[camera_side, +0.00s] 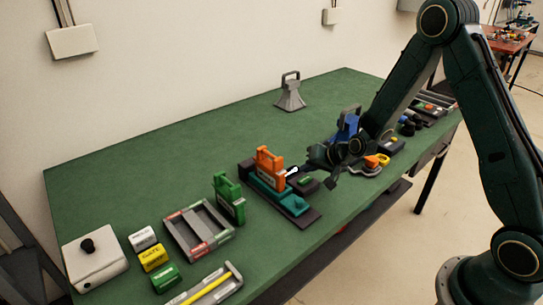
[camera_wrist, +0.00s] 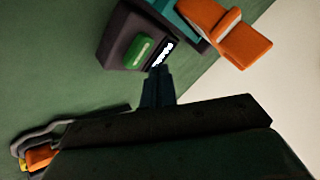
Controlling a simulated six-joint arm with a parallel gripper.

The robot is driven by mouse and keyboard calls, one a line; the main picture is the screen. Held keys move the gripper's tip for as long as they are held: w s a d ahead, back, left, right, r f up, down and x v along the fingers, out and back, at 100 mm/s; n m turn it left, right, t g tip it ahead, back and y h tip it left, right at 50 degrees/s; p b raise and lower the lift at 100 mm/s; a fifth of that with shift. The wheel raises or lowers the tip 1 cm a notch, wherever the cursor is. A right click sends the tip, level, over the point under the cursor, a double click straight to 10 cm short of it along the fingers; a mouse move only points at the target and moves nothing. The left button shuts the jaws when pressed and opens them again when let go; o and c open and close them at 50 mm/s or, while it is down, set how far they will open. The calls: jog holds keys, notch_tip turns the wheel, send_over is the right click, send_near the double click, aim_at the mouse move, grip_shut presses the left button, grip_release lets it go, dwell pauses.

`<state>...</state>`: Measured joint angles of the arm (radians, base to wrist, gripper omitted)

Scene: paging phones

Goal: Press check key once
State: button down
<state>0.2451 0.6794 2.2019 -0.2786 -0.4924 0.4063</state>
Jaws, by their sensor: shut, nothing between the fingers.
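A dark box (camera_wrist: 113,42) shows at the top of the wrist view. It carries a raised green key (camera_wrist: 139,48) with a small pale mark, probably the check key, and a lit white display with text (camera_wrist: 163,53). My gripper (camera_wrist: 159,72) is shut and empty, its fingertips close to the display and to one side of the green key. I cannot tell whether the fingers touch the box. In the side view, my gripper (camera_side: 306,172) is low over the dark box with the green key (camera_side: 304,180), partly hiding it.
An orange handset (camera_side: 270,166) stands on a teal cradle (camera_side: 284,197) beside the box. A green handset (camera_side: 229,197), a grey tray (camera_side: 199,231) and small labelled blocks (camera_side: 154,258) are nearer the camera. A blue handset (camera_side: 347,125) stands close behind my gripper. The mat's wall side is mostly clear.

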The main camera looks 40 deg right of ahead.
jog(key=shift+r, duration=2)
jog(key=shift+r, duration=0.1)
notch_tip(320, 180, up, 8)
jog(key=n, duration=0.2)
send_over(307, 184)
jog(key=s+a, duration=0.2)
jog(key=s, duration=0.2)
jog(key=s+a+r+n+g, duration=0.2)
jog(key=s+r+n, duration=0.1)
jog(key=s+r, duration=0.55)
jog(key=s+a+r+n+g+h, duration=0.1)
jog(key=s+r, duration=0.3)
jog(key=s, duration=1.5)
jog(key=shift+s+a+n+g, duration=0.2)
jog(key=shift+n+g, duration=0.1)
jog(key=shift+n, duration=0.6)
jog(key=shift+r, duration=0.1)
